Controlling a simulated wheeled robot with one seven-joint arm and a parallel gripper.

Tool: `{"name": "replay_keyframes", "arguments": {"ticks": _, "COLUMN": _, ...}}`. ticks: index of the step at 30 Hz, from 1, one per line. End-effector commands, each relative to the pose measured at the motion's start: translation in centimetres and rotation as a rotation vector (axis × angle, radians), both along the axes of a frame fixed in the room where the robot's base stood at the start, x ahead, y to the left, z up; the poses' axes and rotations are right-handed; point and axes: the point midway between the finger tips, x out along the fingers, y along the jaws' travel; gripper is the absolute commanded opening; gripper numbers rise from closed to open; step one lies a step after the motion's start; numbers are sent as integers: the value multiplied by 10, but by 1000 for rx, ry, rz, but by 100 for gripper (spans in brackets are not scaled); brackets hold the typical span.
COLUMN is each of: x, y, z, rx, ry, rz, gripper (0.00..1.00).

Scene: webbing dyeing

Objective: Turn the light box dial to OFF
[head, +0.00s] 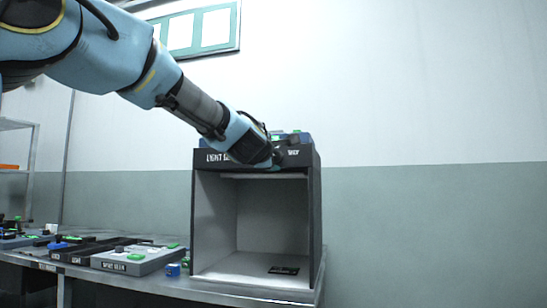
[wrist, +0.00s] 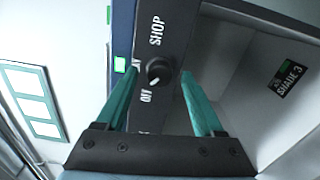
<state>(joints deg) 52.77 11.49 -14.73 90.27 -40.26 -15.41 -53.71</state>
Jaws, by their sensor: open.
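The light box (head: 316,215) is a dark, open-fronted cabinet on the table, with a pale interior. Its black dial (wrist: 158,72) shows in the wrist view on the top front panel, with SHOP and OFF printed near it. A pale mark on the dial is on its lower-left side, toward the OFF label (wrist: 146,96). My gripper (wrist: 157,70) is open, with its green fingers either side of the dial; I cannot tell whether they touch it. In the head view my gripper (head: 277,156) is at the panel and hides the dial.
A card marked SHADE 3 (wrist: 288,78) lies inside the box; it also shows on the box floor in the head view (head: 284,270). A grey labelled tray (head: 135,262) and a small blue item (head: 173,269) are left of the box. A framed board (head: 200,30) hangs behind.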

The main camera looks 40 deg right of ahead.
Motion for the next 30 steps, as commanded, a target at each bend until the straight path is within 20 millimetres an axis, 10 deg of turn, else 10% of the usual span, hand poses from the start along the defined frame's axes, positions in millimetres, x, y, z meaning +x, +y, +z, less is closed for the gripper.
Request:
{"name": "replay_keyframes", "arguments": {"ticks": 18, "x": -49, "y": 76, "z": -1, "rx": -1, "ry": -1, "rz": 0, "gripper": 70}}
{"name": "replay_keyframes", "arguments": {"ticks": 30, "x": -58, "y": 91, "z": 0, "rx": -1, "ry": 1, "rz": 0, "gripper": 70}}
